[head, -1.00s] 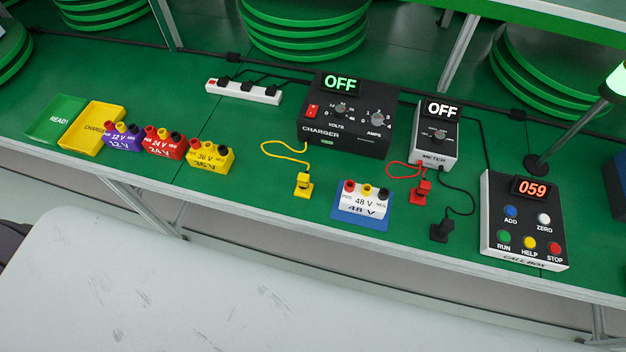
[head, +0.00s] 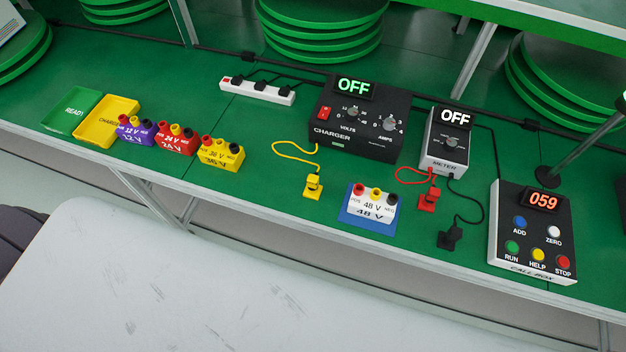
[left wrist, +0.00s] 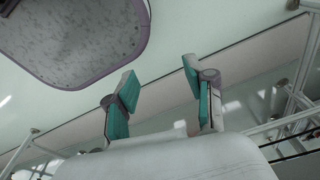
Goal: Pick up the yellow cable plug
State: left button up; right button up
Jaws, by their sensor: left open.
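The yellow cable plug (head: 313,187) stands on the green bench in the head view, in front of the charger (head: 357,118). A yellow cable (head: 288,148) curves from it back to the charger. The white 48 V battery (head: 371,205) sits on a blue mat (head: 352,222) to the right of the plug. My left gripper (left wrist: 160,98) shows in the left wrist view, open, with nothing between its fingers. The plug is not visible in that view. Neither gripper shows in the head view.
Purple (head: 135,131), red (head: 176,140) and yellow (head: 221,154) batteries stand left of the plug. The meter (head: 446,140), a red plug (head: 429,200), a black plug (head: 449,238) and the call box (head: 534,233) stand to the right. Bench around the yellow plug is clear.

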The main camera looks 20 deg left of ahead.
pick_arm(q)
jog(key=w+d+r+t, duration=0.1)
jog(key=w+r, duration=0.4)
jog(key=r, duration=0.5)
jog(key=w+d+r+h, duration=0.1)
jog(key=w+d+r, duration=0.1)
jog(key=w+r, duration=0.65)
jog(key=w+d+r+t, duration=0.1)
jog(key=w+r, duration=0.1)
jog(key=r, duration=1.1)
jog(key=w+d+r+m+h+p, duration=0.1)
jog(key=w+d+r+m+h, duration=0.1)
jog(key=w+d+r+m, duration=0.55)
notch_tip(320, 180, up, 8)
jog(key=m+g+y, duration=0.3)
jog(key=m, duration=0.5)
send_over(313, 178)
notch_tip(313, 178, down, 8)
jog(key=shift+f+p, duration=0.1)
jog(key=shift+p, duration=0.45)
notch_tip(313, 178, down, 5)
jog(key=shift+r+p, duration=0.1)
jog(key=shift+p, duration=0.7)
jog(key=shift+f, duration=0.3)
grip_shut()
jog(key=shift+r, duration=0.1)
